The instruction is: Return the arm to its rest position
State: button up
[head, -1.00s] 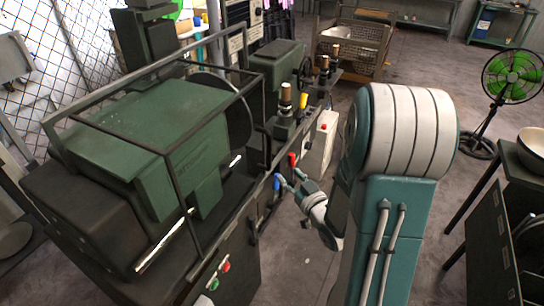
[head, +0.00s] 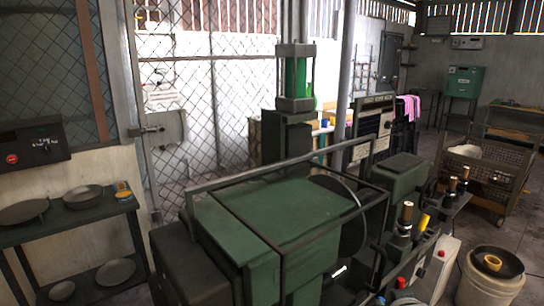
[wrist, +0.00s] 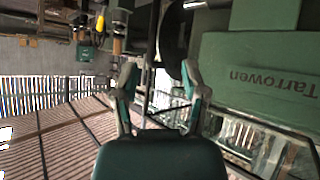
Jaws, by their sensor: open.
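My gripper (wrist: 157,75) shows in the wrist view, with its two teal and grey fingers spread apart and nothing between them. The wrist picture is upside down. The green machine (wrist: 250,75), lettered "Tarrowen", stands beside and beyond the fingers. My arm and gripper are out of the head view, so the arm's overall pose is hidden. The same green machine (head: 270,215) fills the lower middle of the head view.
A dark frame of bars (head: 270,158) surrounds the machine. A dark shelf with pans (head: 70,216) stands at the left. A bucket (head: 490,285) stands at the lower right, with a mesh cart (head: 485,170) behind it. Some floor shows between the machine and the cart.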

jog(key=s+a+r+g+y, duration=0.1)
jog(key=s+a+r+g, duration=0.1)
jog(key=s+a, duration=0.2)
jog(key=s+a+r+g+y, duration=0.1)
jog(key=s+a+g, duration=0.2)
jog(key=s, duration=0.8)
jog(key=shift+a+r, duration=0.4)
jog(key=shift+a, duration=0.6)
